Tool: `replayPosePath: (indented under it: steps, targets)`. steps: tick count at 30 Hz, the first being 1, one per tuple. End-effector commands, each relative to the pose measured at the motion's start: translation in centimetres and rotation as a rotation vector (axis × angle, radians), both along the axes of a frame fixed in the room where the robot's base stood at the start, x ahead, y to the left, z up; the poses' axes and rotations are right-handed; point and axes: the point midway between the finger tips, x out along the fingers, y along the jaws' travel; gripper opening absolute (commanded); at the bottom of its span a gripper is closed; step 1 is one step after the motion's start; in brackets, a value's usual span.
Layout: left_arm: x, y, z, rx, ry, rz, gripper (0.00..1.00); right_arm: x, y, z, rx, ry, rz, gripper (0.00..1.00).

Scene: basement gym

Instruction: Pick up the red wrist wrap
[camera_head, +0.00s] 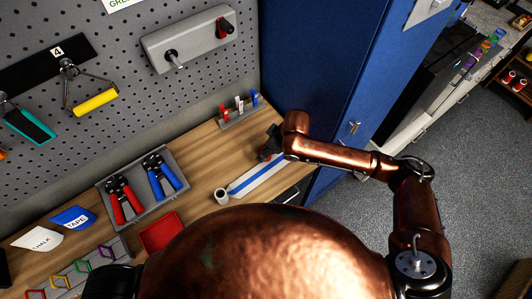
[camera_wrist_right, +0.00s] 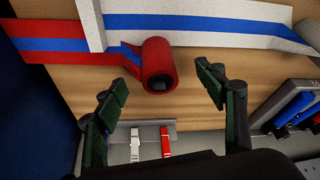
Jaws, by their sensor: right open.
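The red wrist wrap (camera_wrist_right: 158,66) shows in the right wrist view as a red roll. A flat red tail with a blue stripe runs from it to the left, partly under a white strip. My left gripper is not seen.
A white wrap with a blue stripe (camera_head: 256,177) lies close by, its roll (camera_head: 221,196) at the left end. A small clip rack (camera_head: 239,112) stands behind the gripper. A tray of hand grips (camera_head: 144,188) is further left. A blue locker (camera_head: 330,70) borders the bench's right.

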Motion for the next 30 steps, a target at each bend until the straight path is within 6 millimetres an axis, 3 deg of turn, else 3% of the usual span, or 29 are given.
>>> replayPosePath:
  steps: [4,12,30]
  targets:
    - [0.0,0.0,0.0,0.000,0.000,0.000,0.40,0.3,0.5,-1.6,0.000,0.000,-0.001,0.65]
    - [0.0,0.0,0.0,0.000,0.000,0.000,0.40,0.4,0.6,-1.9,0.001,-0.001,0.001,0.65]
    - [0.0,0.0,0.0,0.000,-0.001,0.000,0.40,0.4,0.6,-1.8,0.001,-0.002,0.001,0.24]
